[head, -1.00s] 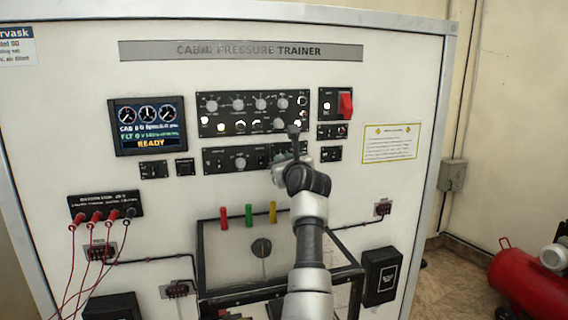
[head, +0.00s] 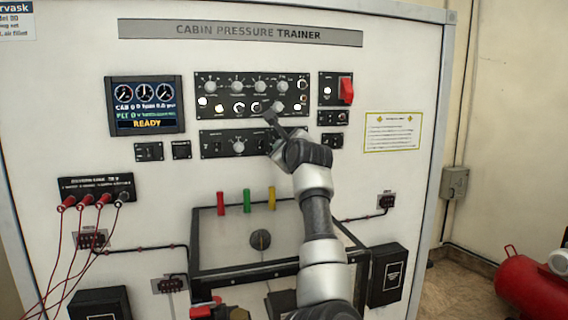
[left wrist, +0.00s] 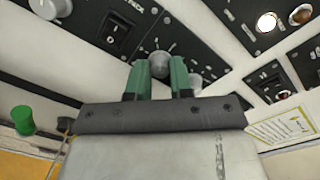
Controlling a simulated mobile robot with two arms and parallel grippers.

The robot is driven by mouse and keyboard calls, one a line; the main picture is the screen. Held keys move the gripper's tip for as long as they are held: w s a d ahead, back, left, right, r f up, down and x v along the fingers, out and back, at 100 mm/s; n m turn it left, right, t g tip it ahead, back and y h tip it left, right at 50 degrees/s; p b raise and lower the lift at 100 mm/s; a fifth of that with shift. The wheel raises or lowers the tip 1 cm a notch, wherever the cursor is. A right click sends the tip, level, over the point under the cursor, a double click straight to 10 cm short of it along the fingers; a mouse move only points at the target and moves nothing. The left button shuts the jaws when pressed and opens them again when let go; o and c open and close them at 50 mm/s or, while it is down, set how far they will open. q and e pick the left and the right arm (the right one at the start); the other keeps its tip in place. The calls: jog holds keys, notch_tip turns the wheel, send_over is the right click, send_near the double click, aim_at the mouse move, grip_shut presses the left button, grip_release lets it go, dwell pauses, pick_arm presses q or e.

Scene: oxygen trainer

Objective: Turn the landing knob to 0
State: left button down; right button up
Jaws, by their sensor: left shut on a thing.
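My left gripper (left wrist: 157,76) has two green fingers and is shut on a small grey knob (left wrist: 158,62) on a black control strip. The fingers sit on either side of the knob. Its label and pointer are too small or hidden to read. In the head view my left arm reaches up to the right part of the lower black strip (head: 222,135), and my wrist hides the fingers and the held knob. Another grey knob (head: 238,147) sits in the middle of that strip. It shows at the upper left in the left wrist view (left wrist: 47,7). My right gripper is not in view.
A black rocker switch (left wrist: 115,36) is close left of the fingers. Above is a knob panel (head: 228,97) with lit buttons. A red switch cover (head: 346,90) is to the right, a READY display (head: 146,106) to the left. A frame (head: 205,230) with coloured handles is below.

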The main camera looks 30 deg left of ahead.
pick_arm(q)
jog(key=shift+n+b, duration=2.3)
jog(key=shift+n, duration=3.3)
jog(key=shift+n+h, duration=0.3)
jog(key=c, duration=1)
grip_release()
